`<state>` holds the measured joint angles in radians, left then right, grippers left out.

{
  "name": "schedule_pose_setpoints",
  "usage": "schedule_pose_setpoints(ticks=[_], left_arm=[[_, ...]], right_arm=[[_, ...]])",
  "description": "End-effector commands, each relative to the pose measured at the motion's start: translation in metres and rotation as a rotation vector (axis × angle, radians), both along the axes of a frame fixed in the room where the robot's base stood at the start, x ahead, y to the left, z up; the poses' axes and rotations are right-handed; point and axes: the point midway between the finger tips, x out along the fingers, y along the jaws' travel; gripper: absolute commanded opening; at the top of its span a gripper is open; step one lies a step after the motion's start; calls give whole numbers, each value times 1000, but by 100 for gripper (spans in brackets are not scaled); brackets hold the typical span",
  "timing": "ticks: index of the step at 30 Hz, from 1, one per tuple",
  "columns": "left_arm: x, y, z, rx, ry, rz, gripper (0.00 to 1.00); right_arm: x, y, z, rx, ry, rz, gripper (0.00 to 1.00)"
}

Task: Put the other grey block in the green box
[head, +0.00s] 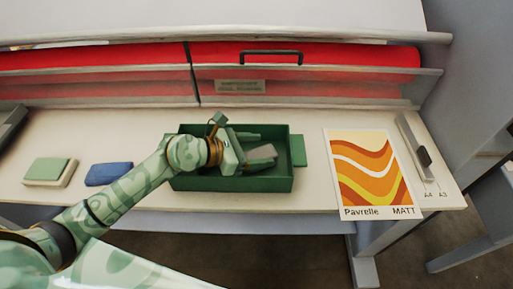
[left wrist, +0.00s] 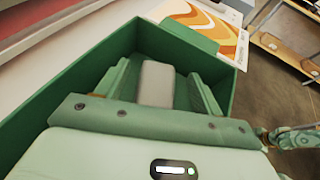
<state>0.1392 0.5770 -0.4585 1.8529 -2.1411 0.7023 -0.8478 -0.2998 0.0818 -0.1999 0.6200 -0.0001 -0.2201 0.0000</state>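The green box (head: 235,185) stands open-topped in the middle of the bench, and its walls fill much of the left wrist view (left wrist: 60,100). A grey block (head: 262,154) is inside the box outline. It also shows in the left wrist view (left wrist: 157,84), between the two fingers of my left gripper (left wrist: 160,88), with a gap on each side. My left gripper (head: 256,149) is open and reaches into the box from the left. The hand hides part of the box's inside. I see no second grey block. My right gripper does not show.
A green and cream block (head: 50,171) and a blue block (head: 108,174) lie left of the box. An orange-patterned sheet (head: 371,175) and a rail with a dark slider (head: 415,145) lie right. The red laminator (head: 320,65) runs along the back.

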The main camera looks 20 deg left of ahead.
Motion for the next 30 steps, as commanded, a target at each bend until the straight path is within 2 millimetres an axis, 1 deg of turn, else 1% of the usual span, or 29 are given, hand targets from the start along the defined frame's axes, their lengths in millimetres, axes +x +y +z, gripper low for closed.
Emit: schedule_pose_setpoints(ticks=[1,6,8,11,13,18,22,27,30], left_arm=[[-1,0,-2,2,4,-2,67],[-2,0,-2,2,5,-2,67],[-2,-1,2,2,5,-2,67],[-2,2,14,2,4,-1,67],[-12,14,16,5,4,0,67],[-37,45,32,7,5,-2,67],[-54,65,42,7,6,-2,67],[-67,82,52,3,5,0,67],[-70,86,56,2,3,-3,67]], right_arm=[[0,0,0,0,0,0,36],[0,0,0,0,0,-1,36],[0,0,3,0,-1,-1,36],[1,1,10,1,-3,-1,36],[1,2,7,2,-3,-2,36],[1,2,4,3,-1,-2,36],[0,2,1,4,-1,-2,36],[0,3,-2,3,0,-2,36],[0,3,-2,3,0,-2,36]])
